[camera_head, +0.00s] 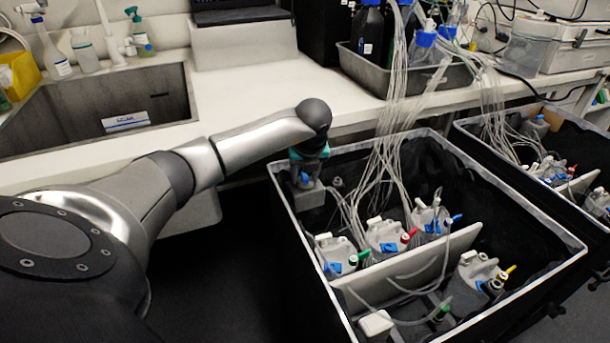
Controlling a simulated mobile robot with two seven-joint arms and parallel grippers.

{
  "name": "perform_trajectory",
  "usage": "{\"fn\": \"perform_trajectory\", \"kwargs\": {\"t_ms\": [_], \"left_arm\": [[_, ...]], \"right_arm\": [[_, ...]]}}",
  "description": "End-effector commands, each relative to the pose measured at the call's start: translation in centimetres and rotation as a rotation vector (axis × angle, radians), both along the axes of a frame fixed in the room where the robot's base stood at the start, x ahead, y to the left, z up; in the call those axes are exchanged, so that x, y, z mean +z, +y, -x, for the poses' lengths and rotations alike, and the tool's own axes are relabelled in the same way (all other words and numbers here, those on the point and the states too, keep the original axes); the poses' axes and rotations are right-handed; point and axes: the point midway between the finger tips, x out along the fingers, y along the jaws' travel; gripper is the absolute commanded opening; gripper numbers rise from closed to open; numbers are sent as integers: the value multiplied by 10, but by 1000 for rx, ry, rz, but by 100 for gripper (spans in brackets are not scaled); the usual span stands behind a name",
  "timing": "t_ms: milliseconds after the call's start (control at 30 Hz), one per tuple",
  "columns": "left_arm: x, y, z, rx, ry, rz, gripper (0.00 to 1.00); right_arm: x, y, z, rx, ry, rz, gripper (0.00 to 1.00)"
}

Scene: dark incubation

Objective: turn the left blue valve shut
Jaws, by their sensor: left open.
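My left arm reaches in from the left, and its gripper (304,176) points down at the back left corner of the near black crate (285,240). The gripper is open around or just above a blue part on a small grey block (308,197); the wrist and fingers hide much of it, and I cannot tell whether they touch. This blue part appears to be the left blue valve. Other blue valve handles sit on clear bottles in the crate: one at the front left (333,268), one in the middle (390,247). My right gripper is not in view.
Many clear tubes (395,110) hang from bottles in a grey tray (365,68) on the bench into the crate, right of my gripper. A second black crate (480,130) stands at the right. A sink (100,112) and spray bottles (50,48) are at the left.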

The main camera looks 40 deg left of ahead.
Motion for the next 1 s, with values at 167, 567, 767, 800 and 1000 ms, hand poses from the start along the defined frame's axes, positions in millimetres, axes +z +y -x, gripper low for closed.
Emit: {"fn": "perform_trajectory", "kwargs": {"t_ms": [167, 567, 767, 800, 1000], "left_arm": [[0, 0, 0, 0, 0, 0, 48], [0, 0, 0, 0, 0, 0, 3], [0, 0, 0, 0, -1, 1, 0], [1, 0, 0, 0, -1, 1, 0], [1, 0, 0, 0, -1, 1, 0]], "right_arm": [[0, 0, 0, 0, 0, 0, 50], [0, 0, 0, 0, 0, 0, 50], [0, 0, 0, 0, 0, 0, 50], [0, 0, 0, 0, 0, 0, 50], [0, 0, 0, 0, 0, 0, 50]]}}
